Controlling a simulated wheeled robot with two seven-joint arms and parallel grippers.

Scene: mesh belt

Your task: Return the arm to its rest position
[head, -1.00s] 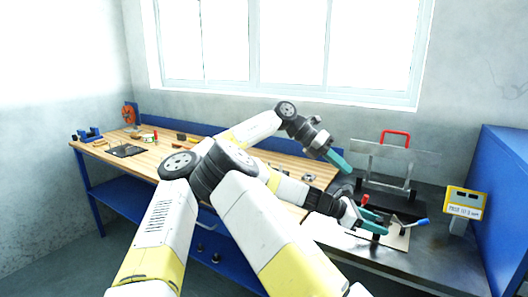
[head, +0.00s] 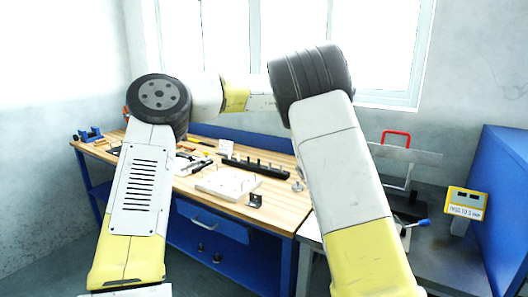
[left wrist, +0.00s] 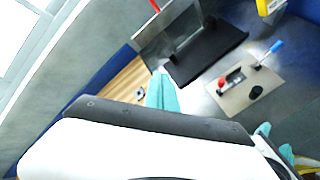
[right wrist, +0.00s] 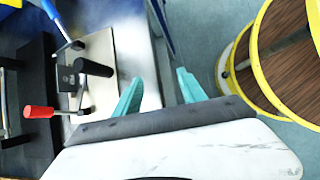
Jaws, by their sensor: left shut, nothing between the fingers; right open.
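In the head view my left arm rises at the left and its forearm runs right, passing behind my raised right arm; neither gripper shows there. In the left wrist view my left gripper (left wrist: 162,92) has its teal fingers together with nothing between them. In the right wrist view my right gripper (right wrist: 160,76) has its teal fingers spread and empty, beside the metal bench (right wrist: 135,50). A light plate (right wrist: 100,62) with a red-tipped clamp (right wrist: 40,112) and a blue handle (right wrist: 62,22) lies left of it. Teal pieces also show at the lower right of the left wrist view.
The wooden workbench (head: 285,205) holds a white block (head: 228,183), a dark pegged rail (head: 255,167) and small tools. A red-handled frame (head: 396,140), a yellow display (head: 466,203) and a blue cabinet (head: 505,190) stand right.

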